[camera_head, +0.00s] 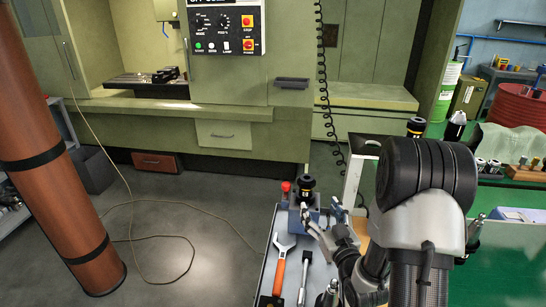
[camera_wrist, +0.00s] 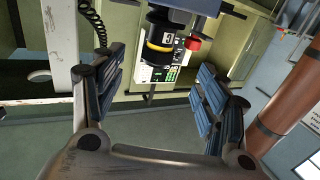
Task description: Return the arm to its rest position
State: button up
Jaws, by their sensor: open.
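My gripper (camera_head: 322,212) is over the tooling cart (camera_head: 266,262) at the lower middle of the head view, with my arm reaching in from the right. In the wrist view my gripper (camera_wrist: 160,62) has its two blue-padded fingers spread wide with nothing held between them. A black tool holder with a yellow band (camera_head: 307,188) stands in a blue holder just beyond the fingertips. In the wrist view the tool holder (camera_wrist: 158,48) appears upside down beyond the gap between the fingers. I cannot tell the exact distance between it and the fingers.
An orange-handled wrench (camera_head: 279,270) and another tool (camera_head: 304,272) lie on the cart. A red knob (camera_head: 286,190) stands beside the tool holder. A green machine (camera_head: 200,130) stands behind. A green bench (camera_head: 510,240) is at right, a brown column (camera_head: 45,150) at left. A cable crosses the floor.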

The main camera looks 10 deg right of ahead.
jog(key=s+a+r+g+h, duration=0.1)
jog(key=s+a+r+g, duration=0.2)
jog(key=r, duration=0.2)
jog(key=s+a+r+g+h, duration=0.1)
jog(key=s+a+r+g, duration=0.25)
jog(key=r, duration=0.25)
jog(key=s+a+g+y, duration=0.1)
jog(key=s+a+g, duration=0.2)
jog(key=s, duration=0.9)
jog(key=s+a+g+y, duration=0.1)
jog(key=s+a+g, duration=0.3)
jog(key=s, duration=0.9)
jog(key=shift+f, duration=0.15)
jog(key=shift+c, duration=0.3)
